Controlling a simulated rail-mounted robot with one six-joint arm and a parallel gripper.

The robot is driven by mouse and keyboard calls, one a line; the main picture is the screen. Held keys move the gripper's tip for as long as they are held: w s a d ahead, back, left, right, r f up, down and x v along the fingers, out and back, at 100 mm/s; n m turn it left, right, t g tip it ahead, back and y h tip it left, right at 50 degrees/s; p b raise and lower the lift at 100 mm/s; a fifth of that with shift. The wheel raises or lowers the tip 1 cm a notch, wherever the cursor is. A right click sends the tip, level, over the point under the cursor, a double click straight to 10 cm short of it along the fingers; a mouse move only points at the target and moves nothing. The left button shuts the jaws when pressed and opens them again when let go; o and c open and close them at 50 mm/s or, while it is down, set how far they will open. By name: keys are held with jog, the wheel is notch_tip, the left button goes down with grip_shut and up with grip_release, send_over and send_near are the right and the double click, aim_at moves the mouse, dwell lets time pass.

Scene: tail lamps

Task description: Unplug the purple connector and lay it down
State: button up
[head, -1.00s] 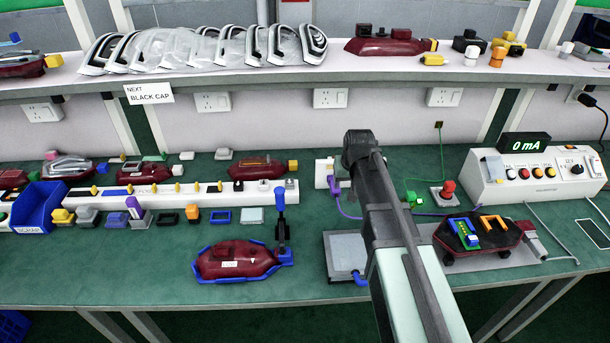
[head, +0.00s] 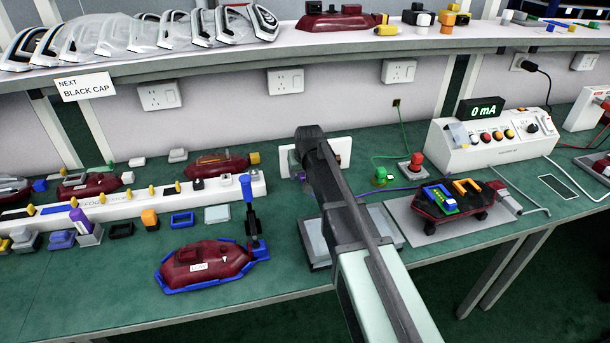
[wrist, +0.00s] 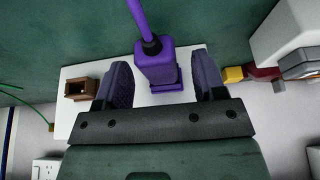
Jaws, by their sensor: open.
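The purple connector (wrist: 155,68) sits upright on a white panel (wrist: 72,125) in the wrist view, its purple cable (wrist: 138,16) running up out of the picture. My gripper (wrist: 160,62) is open, with one dark finger on each side of the connector and a gap on both sides. Whether the fingers reach down to its base is hard to tell. In the head view my arm hides the connector and gripper; the white panel (head: 343,148) shows on both sides of the arm, and part of the purple cable (head: 402,189) runs right along the bench.
A brown socket (wrist: 80,88) stands on the panel left of the gripper. A grey tray (head: 386,225) lies beside my arm. A red lamp (head: 205,265) in a blue holder is to the left, a tester box reading 0 mA (head: 495,135) to the right.

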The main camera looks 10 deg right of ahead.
jog(key=shift+w+f, duration=0.1)
jog(key=c, duration=1.1)
jog(key=shift+s, duration=1.55)
jog(key=shift+s, duration=0.85)
